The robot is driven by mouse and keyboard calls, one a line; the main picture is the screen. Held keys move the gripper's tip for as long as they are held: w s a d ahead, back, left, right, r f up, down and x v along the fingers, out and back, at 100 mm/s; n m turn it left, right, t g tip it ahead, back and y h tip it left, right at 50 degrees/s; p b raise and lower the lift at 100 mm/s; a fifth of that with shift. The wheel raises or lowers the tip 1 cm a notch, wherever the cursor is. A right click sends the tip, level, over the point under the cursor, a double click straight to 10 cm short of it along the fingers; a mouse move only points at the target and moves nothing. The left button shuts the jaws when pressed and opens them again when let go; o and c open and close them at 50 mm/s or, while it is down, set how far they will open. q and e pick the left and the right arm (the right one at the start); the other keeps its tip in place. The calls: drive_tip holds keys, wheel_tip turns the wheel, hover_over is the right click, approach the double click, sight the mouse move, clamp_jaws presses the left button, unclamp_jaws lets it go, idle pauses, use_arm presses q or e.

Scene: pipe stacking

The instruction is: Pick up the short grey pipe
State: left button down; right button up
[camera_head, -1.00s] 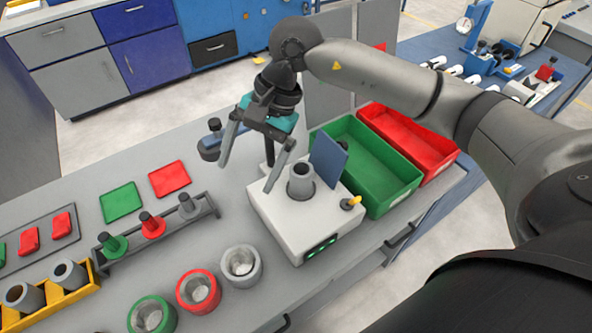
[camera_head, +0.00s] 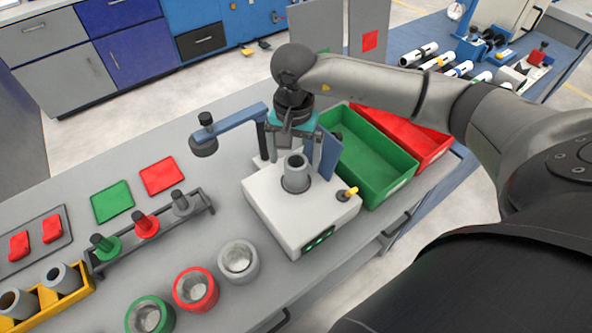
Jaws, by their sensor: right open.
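A short grey pipe (camera_head: 295,172) stands upright in the round socket on top of the white box-shaped device (camera_head: 275,215). More grey pipes (camera_head: 62,277) stand tilted in the yellow rack at the lower left. My right gripper (camera_head: 293,146) is open, pointing down just behind and above the pipe on the device. Its fingers are seen nearly edge-on, and I cannot tell whether they touch the pipe. My left gripper is out of view.
A blue-grey arm (camera_head: 236,117) on a post and a blue plate (camera_head: 329,157) stand close to the gripper. Green (camera_head: 400,186) and red (camera_head: 440,150) bins are to the right. Grey, red and green cups (camera_head: 239,262) stand in front, left of the device.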

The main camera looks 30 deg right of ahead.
drive_tip(key=shift+w+d+f, duration=0.1)
drive_tip(key=shift+d+f, duration=0.1)
drive_tip(key=shift+f, duration=1.15)
drive_tip(key=shift+w+d+f, duration=0.1)
drive_tip(key=shift+d+f, duration=0.1)
drive_tip(key=shift+f, duration=1.15)
drive_tip(key=c, duration=1.5)
drive_tip(key=shift+r, duration=0.15)
